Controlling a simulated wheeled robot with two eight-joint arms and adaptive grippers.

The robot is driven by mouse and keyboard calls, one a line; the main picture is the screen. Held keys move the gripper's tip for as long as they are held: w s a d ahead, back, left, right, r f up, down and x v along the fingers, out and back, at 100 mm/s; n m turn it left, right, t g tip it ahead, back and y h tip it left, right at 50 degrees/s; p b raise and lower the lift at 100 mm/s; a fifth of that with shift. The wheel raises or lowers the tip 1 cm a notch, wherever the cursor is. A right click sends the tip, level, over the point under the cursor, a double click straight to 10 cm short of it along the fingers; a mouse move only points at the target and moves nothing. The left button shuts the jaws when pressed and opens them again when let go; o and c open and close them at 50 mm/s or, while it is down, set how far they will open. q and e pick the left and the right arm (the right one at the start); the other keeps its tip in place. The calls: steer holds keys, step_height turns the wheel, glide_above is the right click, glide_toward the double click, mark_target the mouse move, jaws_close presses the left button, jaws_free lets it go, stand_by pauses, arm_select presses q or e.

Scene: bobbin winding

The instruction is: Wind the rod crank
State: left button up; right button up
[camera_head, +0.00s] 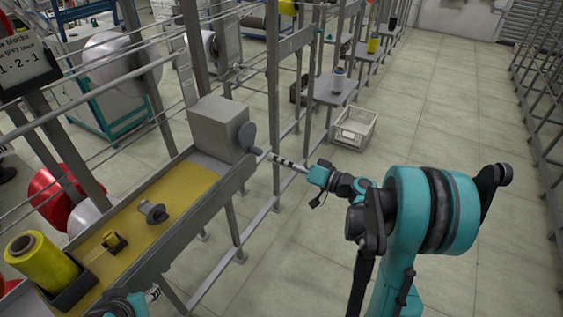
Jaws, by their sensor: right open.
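A grey box (216,128) stands at the far end of the yellow-topped bench. A dark round crank disc (247,136) is on its right face, with a short rod handle (256,151) sticking out low on it. My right gripper (273,157) reaches in from the right, its tips just right of the handle and seemingly a small gap apart from it. It is open, with nothing seen in it. My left gripper (153,293) shows only partly at the bottom, beside the bench's front edge; its fingers are too small and hidden to read.
A pale crate (353,129) sits on the floor behind my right arm. The floor at right is clear.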

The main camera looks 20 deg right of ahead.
mark_target(262, 153)
steer(key=shift+x, duration=3.15)
steer(key=c, duration=0.5)
steer(key=m, duration=2.6)
